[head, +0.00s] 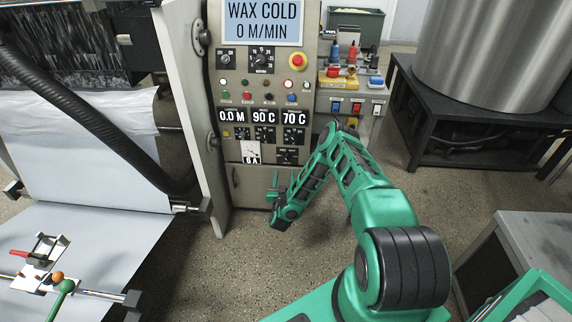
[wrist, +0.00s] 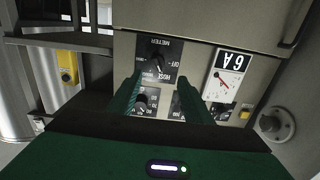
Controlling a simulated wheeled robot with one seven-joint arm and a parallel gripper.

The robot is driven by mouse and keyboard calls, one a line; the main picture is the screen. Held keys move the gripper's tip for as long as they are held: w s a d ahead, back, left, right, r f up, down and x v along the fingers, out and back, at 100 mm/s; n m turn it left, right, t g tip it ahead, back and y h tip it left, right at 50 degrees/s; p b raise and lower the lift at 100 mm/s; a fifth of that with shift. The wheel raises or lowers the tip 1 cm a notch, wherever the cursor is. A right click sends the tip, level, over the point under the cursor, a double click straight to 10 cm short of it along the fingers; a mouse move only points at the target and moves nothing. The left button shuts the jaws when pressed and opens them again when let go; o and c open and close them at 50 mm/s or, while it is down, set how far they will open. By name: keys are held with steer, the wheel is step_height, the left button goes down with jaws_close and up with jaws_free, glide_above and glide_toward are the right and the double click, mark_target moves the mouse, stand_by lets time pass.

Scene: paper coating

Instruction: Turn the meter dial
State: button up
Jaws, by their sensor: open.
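The meter dial (wrist: 157,60) is a black knob on a black plate. The plate is labelled METER, with OFF and HOSE markings, and appears upside down in the wrist view. In the head view the dial (head: 287,156) sits low on the grey control panel, right of the 6A gauge. My gripper (wrist: 160,78) is open, its two dark green fingers pointing at the panel on either side of the dial's lower part in the picture. Nothing is between them. In the head view my gripper (head: 275,182) is just below the dial. Contact with the panel cannot be told.
The 6A gauge (wrist: 222,86) is right of the fingers in the wrist view. Other black knobs (wrist: 141,103) lie close by. A paper machine stands left, a dark table (head: 470,120) right. The floor between is clear.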

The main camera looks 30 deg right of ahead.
mark_target(287, 158)
steer(key=x, duration=1)
steer(key=shift+d, duration=0.4)
steer(key=shift+c, duration=0.4)
steer(key=c, duration=1)
